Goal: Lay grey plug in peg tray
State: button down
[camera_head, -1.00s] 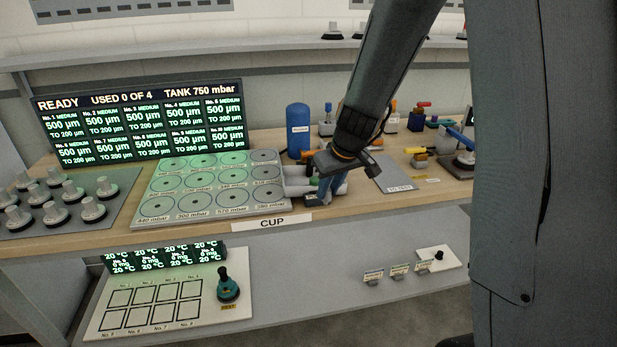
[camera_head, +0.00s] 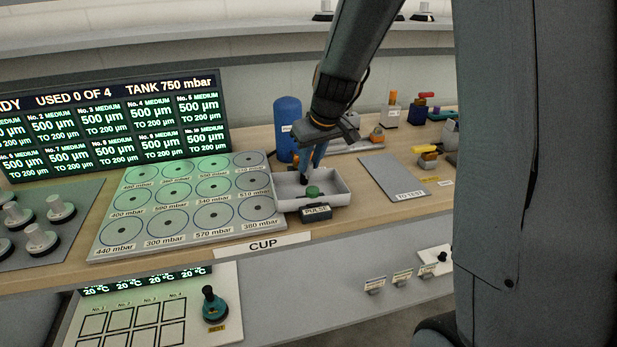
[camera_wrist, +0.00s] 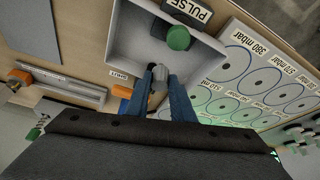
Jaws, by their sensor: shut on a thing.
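My gripper (camera_head: 306,180) is shut on a small grey plug (camera_wrist: 160,74), which shows between the blue fingertips in the wrist view. In the head view the fingertips are over the back left part of a white open tray (camera_head: 340,199). This tray also shows in the wrist view (camera_wrist: 128,38). I cannot tell whether the plug touches the tray floor. No label that reads peg tray is legible.
A label PULSE (camera_head: 317,210) is at the tray's front. The cup board (camera_head: 150,226) with ringed discs lies left. A blue tank (camera_head: 287,128) stands behind. A grey mat (camera_head: 394,176) lies right, mostly bare, with coloured pieces beyond it.

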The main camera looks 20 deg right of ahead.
aim_at(311, 173)
jog(key=shift+f, duration=2.35)
jog(key=shift+f, duration=0.15)
jog(key=c, duration=1.5)
grip_release()
jog(key=shift+c, duration=0.2)
jog(key=shift+r, duration=0.35)
jog(key=s+b+v, duration=0.1)
jog(key=b+v, duration=0.1)
jog(key=v, duration=0.9)
jog(key=s+f+m+g, duration=0.1)
jog(key=s+f, duration=0.2)
jog(key=s, duration=0.3)
jog(key=s+f+m+g, duration=0.1)
jog(key=s+f, duration=0.3)
jog(key=s, duration=0.3)
jog(key=s+f+m+g+h, duration=0.1)
jog(key=s+f, duration=0.2)
jog(key=s, duration=0.3)
jog(key=shift+s+a+f+g, duration=0.3)
jog(key=shift+s+a+f, duration=0.05)
jog(key=shift+s+a, duration=0.1)
